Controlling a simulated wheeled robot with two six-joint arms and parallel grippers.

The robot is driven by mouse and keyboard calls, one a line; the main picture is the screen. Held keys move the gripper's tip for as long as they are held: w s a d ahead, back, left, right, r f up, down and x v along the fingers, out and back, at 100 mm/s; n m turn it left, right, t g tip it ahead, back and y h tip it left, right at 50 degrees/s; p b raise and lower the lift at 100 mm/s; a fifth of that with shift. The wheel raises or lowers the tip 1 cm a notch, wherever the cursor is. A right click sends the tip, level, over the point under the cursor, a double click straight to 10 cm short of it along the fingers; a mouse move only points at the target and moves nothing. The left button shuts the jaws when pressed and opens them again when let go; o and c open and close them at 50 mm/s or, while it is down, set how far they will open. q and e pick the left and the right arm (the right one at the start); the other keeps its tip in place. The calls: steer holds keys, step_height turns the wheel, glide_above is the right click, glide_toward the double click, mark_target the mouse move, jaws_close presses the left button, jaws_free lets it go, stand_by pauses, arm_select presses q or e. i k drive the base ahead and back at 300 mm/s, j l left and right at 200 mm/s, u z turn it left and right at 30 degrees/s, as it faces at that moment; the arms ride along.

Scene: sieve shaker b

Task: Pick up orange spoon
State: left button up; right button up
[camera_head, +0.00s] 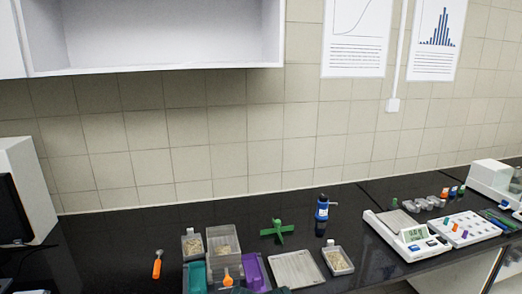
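An orange item with a pale upper end (157,265), which looks like a spoon, lies alone on the black counter at the lower left. A second orange item (228,280), also spoon-like, shows at the front of a clear container (222,242) with grainy material in it. I cannot tell from their size which is the orange spoon. Neither of my grippers can be made out in the head view. A dark shape at the bottom edge is too cut off to identify.
A green cross-shaped piece (278,231), a blue bottle (322,208), a grey tray (296,268) and a white scale (408,237) stand to the right. The counter around the left orange item is clear.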

mark_target(157, 269)
steer(key=j+z, duration=0.15)
steer(key=j, duration=0.35)
steer(key=j+z, duration=0.1)
steer(key=j, duration=0.4)
steer(key=k+j+z, duration=0.15)
steer(key=j, duration=0.3)
steer(key=j+z, duration=0.15)
steer(key=j, duration=0.35)
steer(key=k+j+z, duration=0.15)
steer(key=j, duration=0.3)
